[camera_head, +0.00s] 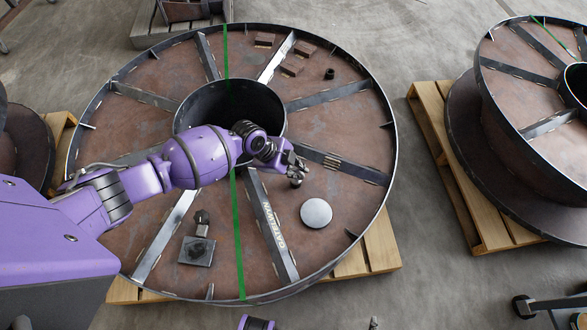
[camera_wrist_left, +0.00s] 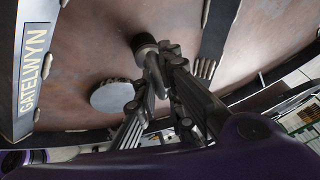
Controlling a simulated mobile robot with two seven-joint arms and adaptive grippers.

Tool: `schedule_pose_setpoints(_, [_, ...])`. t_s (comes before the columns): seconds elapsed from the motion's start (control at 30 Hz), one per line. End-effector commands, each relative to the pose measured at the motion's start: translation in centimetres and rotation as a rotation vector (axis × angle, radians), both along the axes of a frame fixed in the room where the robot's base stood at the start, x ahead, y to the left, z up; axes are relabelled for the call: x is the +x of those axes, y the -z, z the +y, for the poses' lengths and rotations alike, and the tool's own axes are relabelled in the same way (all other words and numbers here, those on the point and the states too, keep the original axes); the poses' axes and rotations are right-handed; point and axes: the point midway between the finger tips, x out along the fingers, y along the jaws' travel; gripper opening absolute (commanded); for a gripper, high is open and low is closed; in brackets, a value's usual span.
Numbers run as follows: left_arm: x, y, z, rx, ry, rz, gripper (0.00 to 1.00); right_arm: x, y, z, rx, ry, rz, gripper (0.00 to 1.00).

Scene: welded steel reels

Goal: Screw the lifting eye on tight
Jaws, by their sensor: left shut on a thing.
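My left gripper (camera_head: 293,167) reaches over the upper face of the large steel reel (camera_head: 333,118), just right of its central hub. Its fingers (camera_wrist_left: 160,85) are shut on the lifting eye (camera_wrist_left: 153,68), whose grey upper part shows between them in the left wrist view. A dark round collar or base (camera_wrist_left: 143,42) sits at its far end, close to the reel face. In the head view a dark round part (camera_head: 297,182) shows just below the fingertips. The fingers hide much of the eye, and I cannot tell whether it is seated fully.
A pale round disc (camera_head: 316,213) lies near the gripper. A dark square plate with an upright fitting (camera_head: 197,250) is at lower left. Steel blocks (camera_head: 291,70) and a black cylinder (camera_head: 329,73) lie at the top.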

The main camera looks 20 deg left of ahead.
Motion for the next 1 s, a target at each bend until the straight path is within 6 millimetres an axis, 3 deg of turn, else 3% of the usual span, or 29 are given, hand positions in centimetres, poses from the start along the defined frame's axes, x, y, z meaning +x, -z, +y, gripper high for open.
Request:
schedule_pose_setpoints(0.37, [0.04, 0.13, -0.06, -0.001, 0.0, -0.001, 0.0, -0.08, 0.03, -0.01, 0.0, 0.0, 0.002, 0.4])
schedule_pose_setpoints(0.4, [0.06, 0.11, -0.07, -0.001, 0.001, -0.001, 0.13, -0.09, 0.04, -0.02, 0.0, 0.0, 0.002, 0.4])
schedule_pose_setpoints(0.53, [0.04, 0.12, -0.06, -0.001, 0.001, -0.001, 0.3, -0.12, 0.07, -0.02, 0.0, 0.0, 0.003, 0.4])
schedule_pose_setpoints(0.77, [0.01, 0.15, -0.03, -0.001, 0.001, 0.0, 0.31, -0.14, 0.09, -0.02, 0.0, 0.0, 0.003, 0.4])
schedule_pose_setpoints(0.9, [-0.03, 0.2, 0.0, 0.0, 0.0, 0.001, 0.46, -0.15, 0.1, -0.02, 0.0, 0.0, 0.003, 0.4])
schedule_pose_setpoints(1.0, [-0.03, 0.18, -0.01, 0.0, 0.001, 0.001, 0.46, -0.16, 0.1, -0.02, 0.0, 0.0, 0.003, 0.4])
